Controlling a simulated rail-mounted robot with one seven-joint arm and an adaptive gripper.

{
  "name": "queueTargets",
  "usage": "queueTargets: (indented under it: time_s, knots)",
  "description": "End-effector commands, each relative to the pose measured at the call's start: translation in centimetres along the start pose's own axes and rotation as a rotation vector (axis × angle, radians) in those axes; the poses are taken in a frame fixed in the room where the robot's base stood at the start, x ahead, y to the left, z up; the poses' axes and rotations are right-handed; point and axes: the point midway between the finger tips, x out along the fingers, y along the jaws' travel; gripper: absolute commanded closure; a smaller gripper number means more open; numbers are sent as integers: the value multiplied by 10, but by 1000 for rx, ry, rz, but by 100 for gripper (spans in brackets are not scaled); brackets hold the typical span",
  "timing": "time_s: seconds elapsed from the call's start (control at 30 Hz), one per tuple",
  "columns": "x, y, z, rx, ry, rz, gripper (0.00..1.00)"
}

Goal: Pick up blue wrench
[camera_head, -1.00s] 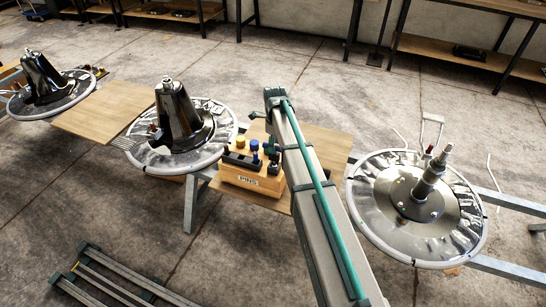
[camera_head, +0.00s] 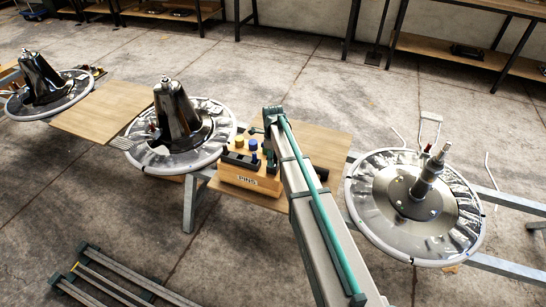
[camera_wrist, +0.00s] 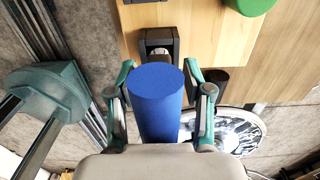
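A thick, upright blue cylinder (camera_wrist: 155,90), the only blue thing in the wrist view, stands between the two fingers of my gripper (camera_wrist: 158,64). The fingers lie one on each side, close to it, and look spread; firm contact cannot be made out. Its lower part is hidden behind my gripper's body. I cannot see a wrench shape on it. In the head view, a blue-capped piece (camera_head: 253,145) stands in the wooden box marked PINS (camera_head: 238,177), beside a yellow one. My arm reaches over the box's right side and hides part of it.
A wooden board (camera_head: 325,150) lies under the box. Round white-rimmed assemblies stand on both sides, one with a metal shaft (camera_head: 432,170) at right and one with a dark cone (camera_head: 177,115) at left. A green round piece (camera_wrist: 249,5) is near the wrist view's top edge.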

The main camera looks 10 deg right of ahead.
Motion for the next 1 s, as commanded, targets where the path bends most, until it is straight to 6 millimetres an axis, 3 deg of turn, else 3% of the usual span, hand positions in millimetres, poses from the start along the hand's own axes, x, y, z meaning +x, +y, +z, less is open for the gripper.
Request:
queueTargets:
  time_s: [0.03,0.27,0.77,1.0]
  knots:
    - [0,0,0,0,0,0,61]
    - [0,0,0,0,0,0,100]
    - [-2,0,0,0,0,0,100]
    - [-16,0,0,0,-1,-1,100]
